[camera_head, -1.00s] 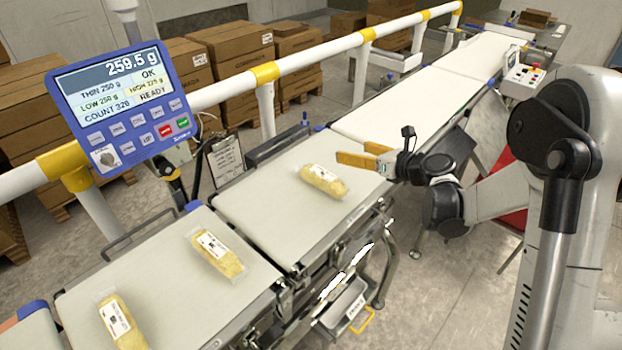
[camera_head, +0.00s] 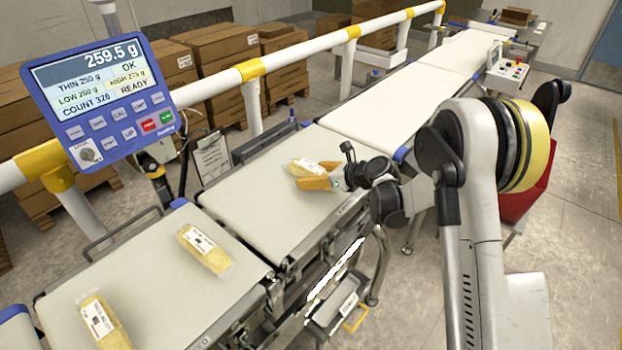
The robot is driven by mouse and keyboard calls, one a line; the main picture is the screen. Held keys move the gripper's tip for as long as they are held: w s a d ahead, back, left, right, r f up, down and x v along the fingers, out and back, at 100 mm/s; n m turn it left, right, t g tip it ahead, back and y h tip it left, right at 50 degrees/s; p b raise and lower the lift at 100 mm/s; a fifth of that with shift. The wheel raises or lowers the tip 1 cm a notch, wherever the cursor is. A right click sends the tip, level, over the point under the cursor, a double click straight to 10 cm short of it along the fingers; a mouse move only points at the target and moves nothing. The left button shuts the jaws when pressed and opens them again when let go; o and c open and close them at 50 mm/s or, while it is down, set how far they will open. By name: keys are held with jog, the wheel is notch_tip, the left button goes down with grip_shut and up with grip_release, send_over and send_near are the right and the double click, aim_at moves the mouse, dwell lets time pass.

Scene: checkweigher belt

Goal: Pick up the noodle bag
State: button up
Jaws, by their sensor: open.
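A clear noodle bag (camera_head: 301,166) with pale yellow contents and a white label lies on the middle belt section (camera_head: 248,212). My gripper (camera_head: 308,174), with orange fingers, reaches in from the right at this bag. The jaws are open, and the near finger hides part of the bag's near side. I cannot tell whether the fingers touch it. A second noodle bag (camera_head: 205,249) lies on the nearer belt section (camera_head: 165,285). A third noodle bag (camera_head: 103,322) lies at the lower left of that section.
A blue display (camera_head: 98,100) reading 259.5 g stands at the left on a white and yellow rail (camera_head: 215,89) along the belt's far side. A clipboard (camera_head: 212,158) hangs behind the belt. Cardboard boxes (camera_head: 222,60) are stacked beyond. The far white belt (camera_head: 385,108) is clear.

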jog(key=shift+w+a+f, duration=0.2)
jog(key=shift+w+a, duration=0.05)
jog(key=shift+a, duration=0.05)
jog(key=shift+r, duration=0.1)
jog(key=c, duration=1.5)
